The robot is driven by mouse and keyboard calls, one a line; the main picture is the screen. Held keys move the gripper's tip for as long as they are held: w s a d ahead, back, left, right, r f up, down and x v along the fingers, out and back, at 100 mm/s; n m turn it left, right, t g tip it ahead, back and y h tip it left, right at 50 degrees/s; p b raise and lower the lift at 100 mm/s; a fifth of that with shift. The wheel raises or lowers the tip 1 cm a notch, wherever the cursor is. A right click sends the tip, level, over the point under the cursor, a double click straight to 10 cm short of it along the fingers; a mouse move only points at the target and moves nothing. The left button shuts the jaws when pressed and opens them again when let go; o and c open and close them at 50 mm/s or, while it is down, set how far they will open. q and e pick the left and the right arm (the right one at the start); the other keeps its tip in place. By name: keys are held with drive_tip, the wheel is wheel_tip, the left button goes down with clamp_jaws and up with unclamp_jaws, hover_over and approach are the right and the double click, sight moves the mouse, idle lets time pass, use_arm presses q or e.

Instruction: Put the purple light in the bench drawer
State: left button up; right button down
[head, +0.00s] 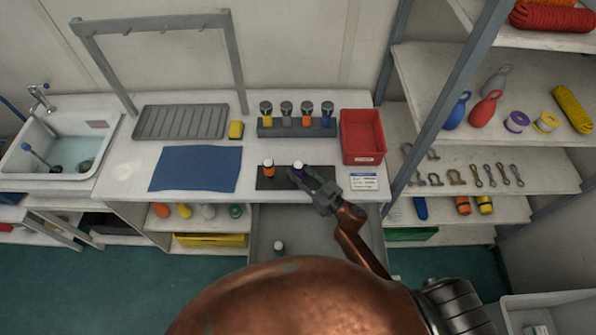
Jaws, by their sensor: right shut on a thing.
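The purple light (297,168), with a white top, is at the right end of a dark mat (283,184) on the bench. My right gripper (299,175) reaches up to it from the lower right and is shut on it. I cannot tell whether the light still touches the mat. The bench drawer (262,225) is pulled open below the mat; a dark light with a white top (279,246) stands inside it. My own arm hides the drawer's front and right part. My left gripper is not in view.
An orange light (268,169) stands on the mat, left of the purple one. Behind are a rack of several lights (297,126) and a red bin (362,136). A label card (364,182) lies at right, a blue cloth (196,168) at left. Shelves (480,165) stand at right.

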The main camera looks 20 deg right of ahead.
drive_tip(key=shift+f, duration=0.2)
drive_tip(key=c, duration=1.5)
unclamp_jaws()
